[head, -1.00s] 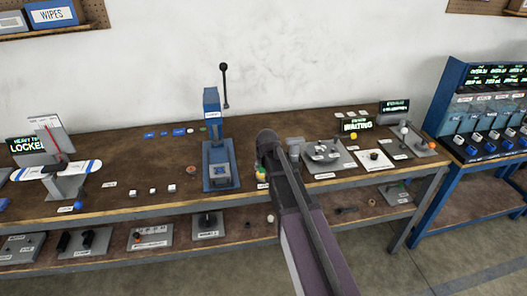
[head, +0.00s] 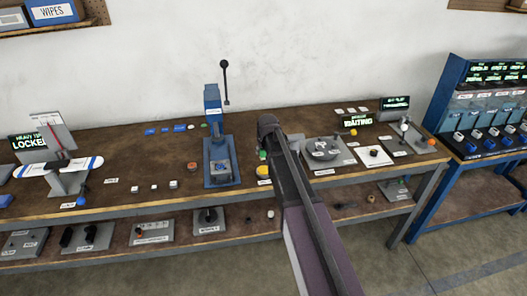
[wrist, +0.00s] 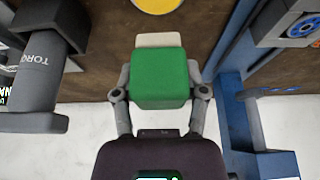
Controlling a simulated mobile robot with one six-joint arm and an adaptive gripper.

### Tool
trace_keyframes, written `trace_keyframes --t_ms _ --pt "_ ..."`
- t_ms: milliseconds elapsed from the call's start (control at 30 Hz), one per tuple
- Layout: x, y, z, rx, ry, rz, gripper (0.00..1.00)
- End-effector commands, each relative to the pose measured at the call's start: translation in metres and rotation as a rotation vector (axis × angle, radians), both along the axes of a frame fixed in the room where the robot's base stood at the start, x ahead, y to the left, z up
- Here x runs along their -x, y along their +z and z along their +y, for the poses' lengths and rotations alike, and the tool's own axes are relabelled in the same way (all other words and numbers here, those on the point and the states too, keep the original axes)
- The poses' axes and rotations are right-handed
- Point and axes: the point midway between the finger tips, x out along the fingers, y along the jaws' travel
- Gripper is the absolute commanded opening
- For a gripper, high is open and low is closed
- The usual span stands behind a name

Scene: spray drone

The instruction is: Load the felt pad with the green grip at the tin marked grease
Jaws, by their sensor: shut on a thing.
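The felt pad with the green grip (wrist: 160,78) is between the fingers of my gripper (wrist: 160,92) in the wrist view. Its pale felt end (wrist: 158,40) points away from the wrist. The green grip (head: 263,156) also shows in the head view, at the left side of my arm. A round tin with yellow contents (wrist: 157,4) is cut off by the top edge of the wrist view, apart from the felt. The tin (head: 263,171) also shows just below the grip in the head view. Its marking is not readable. My arm hides most of the gripper in the head view.
A blue lever press (head: 217,150) stands close to the left of my arm. A grey tool lettered "TORQ" (wrist: 35,75) is at the left in the wrist view. A grey fixture (head: 325,150) stands to the right of my arm. Small blocks lie left of the press.

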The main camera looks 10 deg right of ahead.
Motion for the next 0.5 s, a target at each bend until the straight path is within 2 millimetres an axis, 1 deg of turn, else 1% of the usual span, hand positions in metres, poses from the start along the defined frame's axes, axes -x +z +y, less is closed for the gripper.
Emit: trace_keyframes --t_ms 267,500 --pt "0.0 -0.017 0.0 0.0 -0.001 0.0 0.18" --pt "0.0 -0.037 -0.001 0.0 -0.001 0.0 0.18"
